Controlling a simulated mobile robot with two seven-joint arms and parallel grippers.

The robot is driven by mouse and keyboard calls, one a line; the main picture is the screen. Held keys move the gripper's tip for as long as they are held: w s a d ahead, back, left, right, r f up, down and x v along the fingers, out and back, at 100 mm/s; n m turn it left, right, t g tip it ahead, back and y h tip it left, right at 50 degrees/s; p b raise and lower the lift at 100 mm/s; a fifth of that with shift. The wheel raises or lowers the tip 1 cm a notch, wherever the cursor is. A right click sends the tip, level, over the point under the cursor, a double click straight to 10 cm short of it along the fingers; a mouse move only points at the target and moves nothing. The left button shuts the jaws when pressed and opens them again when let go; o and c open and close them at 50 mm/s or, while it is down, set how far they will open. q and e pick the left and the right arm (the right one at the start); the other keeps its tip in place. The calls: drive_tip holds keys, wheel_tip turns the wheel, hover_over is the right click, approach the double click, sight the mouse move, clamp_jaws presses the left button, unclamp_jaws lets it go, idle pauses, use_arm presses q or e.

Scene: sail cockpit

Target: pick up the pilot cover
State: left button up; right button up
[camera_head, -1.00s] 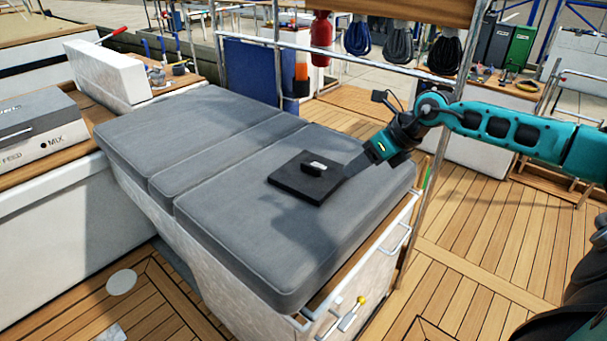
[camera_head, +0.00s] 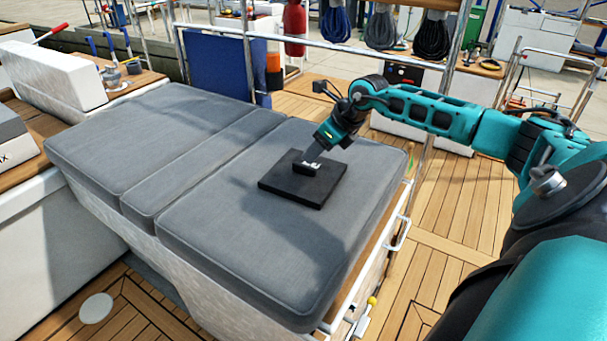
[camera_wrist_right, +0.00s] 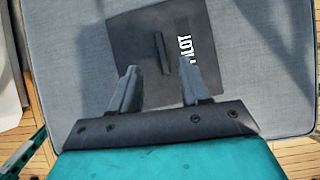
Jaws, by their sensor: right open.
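The pilot cover (camera_head: 303,186) is a flat dark square plate with a raised handle, lying on the grey cushion (camera_head: 230,235). In the right wrist view the cover (camera_wrist_right: 140,55) carries white "PILOT" lettering beside its handle (camera_wrist_right: 162,53). My right gripper (camera_head: 309,160) is over the cover, close to the handle in the head view. In the wrist view its two fingers (camera_wrist_right: 157,80) are apart, with the handle ahead of and roughly between them. Nothing is held. My left gripper is not in view.
A metal rail (camera_head: 398,245) runs along the cushion's right end, near a yellow-knobbed lever (camera_head: 371,301). A steel post (camera_head: 440,120) stands behind my right arm. Coiled ropes (camera_head: 381,30) hang at the back. The rest of the cushion top is clear.

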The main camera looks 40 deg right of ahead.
sight(305, 165)
drive_tip(key=b+x, duration=0.1)
drive_tip(key=x, duration=0.5)
drive_tip(key=shift+s+d+f, duration=0.1)
drive_tip(key=shift+d+f, duration=0.05)
drive_tip(key=shift+f, duration=0.2)
clamp_jaws()
